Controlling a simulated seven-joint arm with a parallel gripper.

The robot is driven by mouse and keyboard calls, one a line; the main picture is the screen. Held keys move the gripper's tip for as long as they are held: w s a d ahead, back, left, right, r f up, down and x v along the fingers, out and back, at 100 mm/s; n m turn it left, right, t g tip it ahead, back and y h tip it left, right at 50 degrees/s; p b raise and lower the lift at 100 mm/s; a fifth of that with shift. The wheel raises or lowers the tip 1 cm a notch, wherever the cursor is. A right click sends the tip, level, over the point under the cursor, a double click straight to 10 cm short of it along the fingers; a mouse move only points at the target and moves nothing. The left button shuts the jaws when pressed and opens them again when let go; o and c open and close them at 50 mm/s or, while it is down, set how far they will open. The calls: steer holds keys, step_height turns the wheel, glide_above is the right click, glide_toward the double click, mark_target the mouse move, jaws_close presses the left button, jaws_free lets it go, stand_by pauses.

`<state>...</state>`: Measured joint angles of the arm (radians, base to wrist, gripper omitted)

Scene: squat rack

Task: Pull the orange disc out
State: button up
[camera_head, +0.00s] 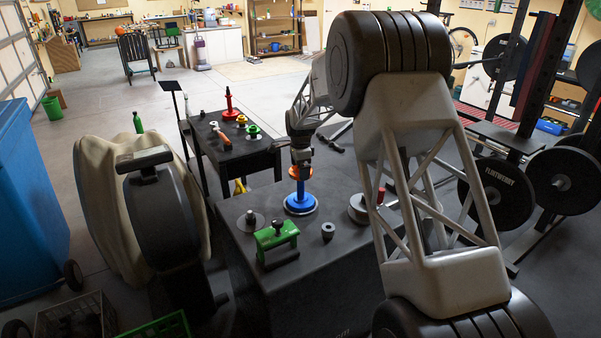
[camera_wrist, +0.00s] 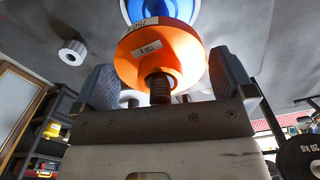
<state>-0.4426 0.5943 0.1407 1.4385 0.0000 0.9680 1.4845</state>
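The orange disc (camera_head: 300,172) sits above the blue base (camera_head: 300,203) on the dark bench in the head view. In the wrist view the orange disc (camera_wrist: 165,50) is close in front of my gripper, with white labels on it and a threaded post (camera_wrist: 159,88) at its centre. The blue base (camera_wrist: 157,8) shows behind it. My gripper (camera_wrist: 165,75) has its two fingers spread, one on each side of the disc. Whether either finger touches the disc I cannot tell. In the head view my gripper (camera_head: 300,160) is right above the disc, its fingertips hard to make out.
On the bench, a green block (camera_head: 277,240) and a dark small cylinder (camera_head: 327,231) stand in front, and a grey disc (camera_head: 367,210) to the right. A smaller table (camera_head: 235,150) with red and green pieces stands behind left. The rack's weight plates (camera_head: 497,193) are at right.

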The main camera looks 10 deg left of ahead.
steer(key=shift+r, duration=0.1)
steer(key=c, duration=0.9)
steer(key=shift+r, duration=0.95)
stand_by(0.6)
steer(key=shift+r, duration=1.25)
